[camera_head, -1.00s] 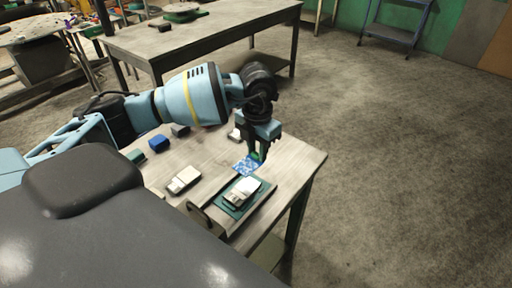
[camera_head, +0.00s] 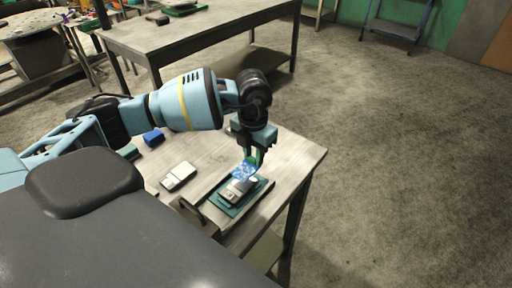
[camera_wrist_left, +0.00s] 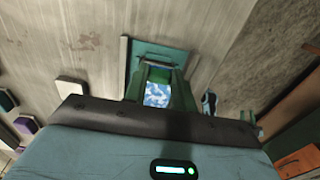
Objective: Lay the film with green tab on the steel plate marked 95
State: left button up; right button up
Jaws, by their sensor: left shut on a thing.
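A blue-and-white patterned film (camera_head: 243,171) hangs from my left gripper (camera_head: 253,158). The gripper is shut on the film's edge, where green shows; the tab itself is mostly hidden between the fingers. In the left wrist view the film (camera_wrist_left: 157,95) shows between the green fingers. A grey metal block (camera_head: 236,191), perhaps the steel plate, lies on a green mat (camera_head: 226,209). The film is over the block's far end; I cannot tell whether they touch. No number is readable. The mat also shows in the left wrist view (camera_wrist_left: 165,50). My right gripper is not in view.
A pale block (camera_head: 178,176) lies on the table left of the mat. A blue block (camera_head: 153,138) and a dark green block (camera_head: 130,153) are farther left. The table's right side (camera_head: 300,157) is clear. A second table (camera_head: 200,30) stands behind.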

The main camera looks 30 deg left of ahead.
pick_arm(q)
jog(key=shift+f, duration=0.95)
jog(key=shift+f+b, duration=0.45)
jog(key=shift+f, duration=0.45)
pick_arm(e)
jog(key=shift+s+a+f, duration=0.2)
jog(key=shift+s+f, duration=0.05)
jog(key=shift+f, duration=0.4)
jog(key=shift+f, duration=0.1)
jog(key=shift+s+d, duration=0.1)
pick_arm(q)
jog(key=shift+f, duration=0.1)
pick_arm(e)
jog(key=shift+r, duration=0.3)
pick_arm(q)
jog(key=o, duration=1.5)
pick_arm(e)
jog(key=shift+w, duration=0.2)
